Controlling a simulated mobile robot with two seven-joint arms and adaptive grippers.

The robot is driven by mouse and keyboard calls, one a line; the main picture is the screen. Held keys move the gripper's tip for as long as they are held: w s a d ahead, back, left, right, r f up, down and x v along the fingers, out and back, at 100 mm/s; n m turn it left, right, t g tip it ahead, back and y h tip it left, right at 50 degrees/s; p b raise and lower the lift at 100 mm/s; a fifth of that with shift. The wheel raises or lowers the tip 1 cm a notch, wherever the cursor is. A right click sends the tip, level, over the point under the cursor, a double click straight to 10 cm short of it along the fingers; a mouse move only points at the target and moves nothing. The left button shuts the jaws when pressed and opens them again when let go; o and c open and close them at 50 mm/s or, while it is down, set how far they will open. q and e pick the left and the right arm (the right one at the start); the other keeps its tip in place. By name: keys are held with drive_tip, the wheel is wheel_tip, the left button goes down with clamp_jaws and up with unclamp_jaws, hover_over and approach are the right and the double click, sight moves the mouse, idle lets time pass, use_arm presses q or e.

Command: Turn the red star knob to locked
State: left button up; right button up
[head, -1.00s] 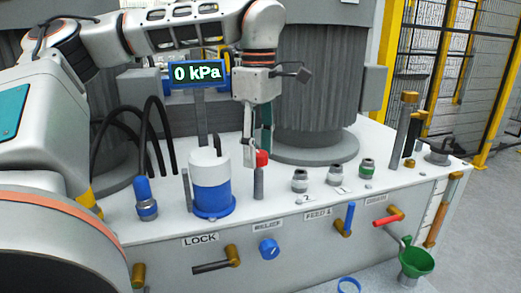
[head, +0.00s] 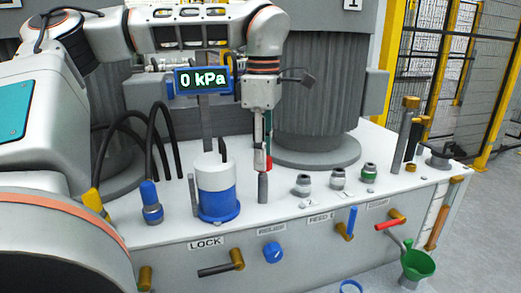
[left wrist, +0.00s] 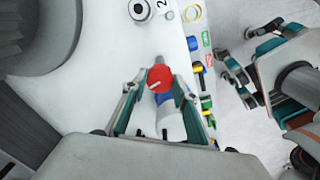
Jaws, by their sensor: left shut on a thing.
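The red star knob (left wrist: 160,78) shows in the left wrist view as a round red top with a white mark. In the head view only a sliver of red (head: 269,162) shows beside the fingers, on top of a short grey post (head: 263,190). My left gripper (head: 264,166) points down over the post and is shut on the knob; its fingers lie on both sides of it in the left wrist view (left wrist: 162,84). My right gripper (left wrist: 236,45) shows at the right of the left wrist view, open and empty, away from the knob.
A white and blue canister (head: 217,190) stands close left of the post. A display (head: 201,80) reads 0 kPa. Grey fittings (head: 302,185) stand to the right. The front panel has a LOCK label (head: 206,243), a dark lever (head: 222,267) and a blue knob (head: 272,252).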

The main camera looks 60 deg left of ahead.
use_arm(q)
drive_tip(key=n, duration=0.3)
drive_tip(key=shift+n+p, duration=0.3)
drive_tip(key=shift+n, duration=0.1)
drive_tip(key=n, duration=0.4)
drive_tip(key=shift+n, duration=0.3)
drive_tip(key=n, duration=0.7)
drive_tip(key=shift+f, duration=0.15)
drive_tip(key=o, duration=1.1)
drive_tip(key=shift+r, duration=0.6)
wheel_tip(320, 180, up, 11)
